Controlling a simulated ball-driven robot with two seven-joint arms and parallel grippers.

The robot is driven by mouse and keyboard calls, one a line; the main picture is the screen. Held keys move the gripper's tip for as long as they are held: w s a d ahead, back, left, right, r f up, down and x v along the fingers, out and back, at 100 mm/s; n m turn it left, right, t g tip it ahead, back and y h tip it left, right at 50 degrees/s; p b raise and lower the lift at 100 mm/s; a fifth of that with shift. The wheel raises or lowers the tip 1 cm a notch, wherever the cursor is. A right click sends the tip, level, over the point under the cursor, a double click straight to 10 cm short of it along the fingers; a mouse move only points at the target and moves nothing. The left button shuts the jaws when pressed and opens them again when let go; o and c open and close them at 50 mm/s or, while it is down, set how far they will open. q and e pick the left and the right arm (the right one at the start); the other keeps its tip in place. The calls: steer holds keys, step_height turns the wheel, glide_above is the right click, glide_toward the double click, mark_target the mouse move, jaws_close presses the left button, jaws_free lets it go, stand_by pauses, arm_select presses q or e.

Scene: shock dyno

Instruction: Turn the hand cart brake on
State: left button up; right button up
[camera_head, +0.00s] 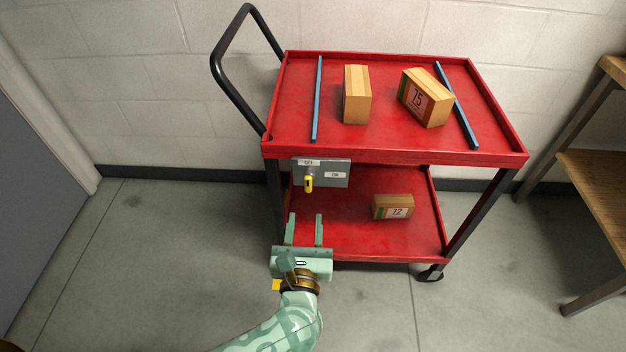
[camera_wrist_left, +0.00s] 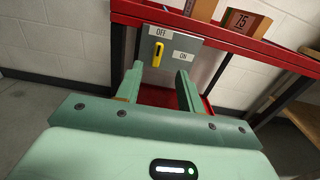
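The red hand cart (camera_head: 360,157) stands against the wall with two shelves and a black handle (camera_head: 228,68) at its left end. A grey brake plate (camera_head: 330,172) hangs under the top shelf's front left corner, labelled OFF at top and ON at right. Its yellow lever (camera_head: 308,183) sits below the OFF label; in the left wrist view the lever (camera_wrist_left: 157,54) is upright, pointing at OFF. My left gripper (camera_head: 304,217) is open and empty, in front of and below the plate, fingers pointing toward it, apart from the lever. My right gripper is not in view.
Two cardboard boxes (camera_head: 357,95) (camera_head: 427,97) and two blue strips (camera_head: 318,99) (camera_head: 457,105) lie on the top shelf. Another box (camera_head: 393,207) is on the lower shelf. A wooden table (camera_head: 597,190) stands at right. The floor left of the cart is clear.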

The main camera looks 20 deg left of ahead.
mark_target(308, 182)
arm_select(q)
steer(key=b+x, duration=0.1)
steer(key=x, duration=0.3)
steer(key=b+x, duration=0.1)
steer(key=x, duration=0.6)
steer(key=shift+w+a+f+b, duration=0.15)
steer(key=shift+w+f+b, duration=0.15)
steer(key=shift+b, duration=0.1)
steer(key=shift+w+a+r, duration=0.15)
steer(key=shift+w+a, duration=0.05)
steer(key=shift+w, duration=0.35)
jaws_close()
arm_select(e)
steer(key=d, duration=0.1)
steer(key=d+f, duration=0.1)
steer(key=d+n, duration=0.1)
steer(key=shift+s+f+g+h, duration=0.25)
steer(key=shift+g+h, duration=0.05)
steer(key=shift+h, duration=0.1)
